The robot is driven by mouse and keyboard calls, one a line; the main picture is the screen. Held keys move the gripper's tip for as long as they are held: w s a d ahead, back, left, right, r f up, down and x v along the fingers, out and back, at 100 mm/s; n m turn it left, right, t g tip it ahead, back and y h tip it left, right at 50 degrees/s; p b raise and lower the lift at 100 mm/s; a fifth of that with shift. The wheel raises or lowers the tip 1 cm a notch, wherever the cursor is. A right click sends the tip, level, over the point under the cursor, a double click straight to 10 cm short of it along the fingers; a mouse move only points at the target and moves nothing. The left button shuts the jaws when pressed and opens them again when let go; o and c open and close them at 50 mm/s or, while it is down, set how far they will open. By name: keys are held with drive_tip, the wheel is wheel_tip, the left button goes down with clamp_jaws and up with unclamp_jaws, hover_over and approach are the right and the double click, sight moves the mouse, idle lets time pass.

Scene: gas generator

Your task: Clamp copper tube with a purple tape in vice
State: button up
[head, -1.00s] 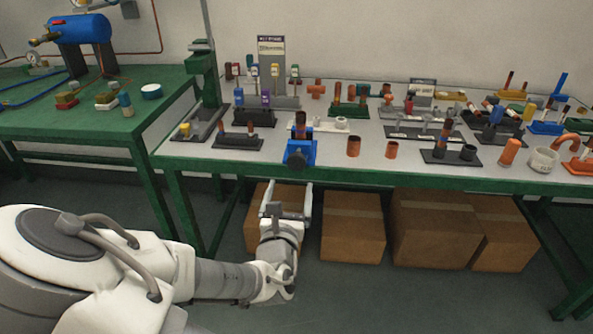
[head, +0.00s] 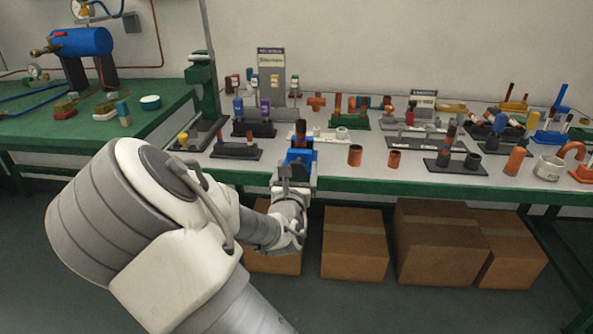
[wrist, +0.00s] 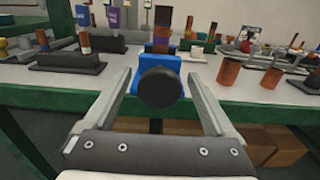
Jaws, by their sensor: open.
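The blue vice (head: 300,157) stands at the front edge of the table. A copper tube (head: 301,130) with a dark upper part stands upright in it; it also shows in the wrist view (wrist: 162,24). The vice's round black knob (wrist: 160,88) faces my gripper. My gripper (wrist: 160,74) is open, with one finger on each side of the knob and gaps between. In the head view my gripper (head: 292,178) is just in front of the vice, partly covering its lower part.
Two short copper tubes (head: 355,155) (head: 394,159) stand right of the vice. A dark holder (head: 236,151) with tubes lies to its left. The green table edge (head: 400,187) runs below the vice, with cardboard boxes (head: 355,244) under the table.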

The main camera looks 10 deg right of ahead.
drive_tip(key=c, duration=1.3)
